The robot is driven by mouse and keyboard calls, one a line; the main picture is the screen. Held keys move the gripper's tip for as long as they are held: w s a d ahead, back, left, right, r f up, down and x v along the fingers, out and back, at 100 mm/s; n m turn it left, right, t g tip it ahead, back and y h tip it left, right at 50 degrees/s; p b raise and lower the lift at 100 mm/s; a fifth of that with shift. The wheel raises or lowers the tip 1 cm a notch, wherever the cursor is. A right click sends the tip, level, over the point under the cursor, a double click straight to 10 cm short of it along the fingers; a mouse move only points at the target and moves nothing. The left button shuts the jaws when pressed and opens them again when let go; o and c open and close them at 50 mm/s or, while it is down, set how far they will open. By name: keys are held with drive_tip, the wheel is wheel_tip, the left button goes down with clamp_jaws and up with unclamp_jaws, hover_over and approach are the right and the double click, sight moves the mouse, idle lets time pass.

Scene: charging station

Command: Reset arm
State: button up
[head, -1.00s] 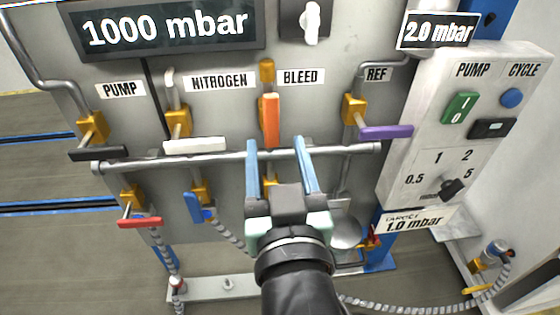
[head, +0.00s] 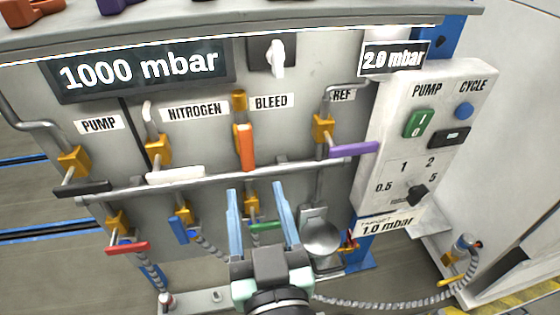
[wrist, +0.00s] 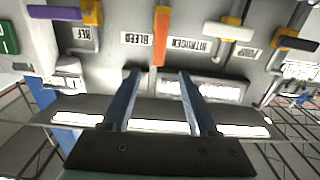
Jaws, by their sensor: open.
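My gripper (head: 262,218) is open and empty in the head view, with its two blue fingers pointing up at the panel below the horizontal pipe. A green handle (head: 264,226) shows between the fingers, behind them. The orange bleed handle (head: 246,148) hangs vertical just above the gripper, apart from it. In the wrist view the two fingers (wrist: 158,100) are spread with nothing between them, and the orange handle (wrist: 160,38) is beyond their tips.
Red (head: 128,248) and blue (head: 178,230) handles are lower left. A pump control box (head: 432,140) stands at right. A display (head: 140,70) reads 1000 mbar.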

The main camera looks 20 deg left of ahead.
drive_tip(key=w+d+r+m+t+h, duration=0.1)
drive_tip(key=w+d+r+t+h, duration=0.2)
drive_tip(key=r, duration=0.6)
drive_tip(key=w+d+r+m+t, duration=0.1)
drive_tip(key=w+d+r+t, duration=0.2)
drive_tip(key=r, duration=0.6)
drive_tip(key=s+d+r+m+t+h, duration=0.2)
drive_tip(key=d+r+t+h, duration=0.1)
drive_tip(key=r, duration=0.5)
drive_tip(key=s+d+r+m+t+h, duration=0.3)
drive_tip(key=d+r+h, duration=0.1)
drive_tip(key=r, duration=0.4)
drive_tip(key=shift+s+d+r, duration=0.2)
drive_tip(key=shift+d+r, duration=0.2)
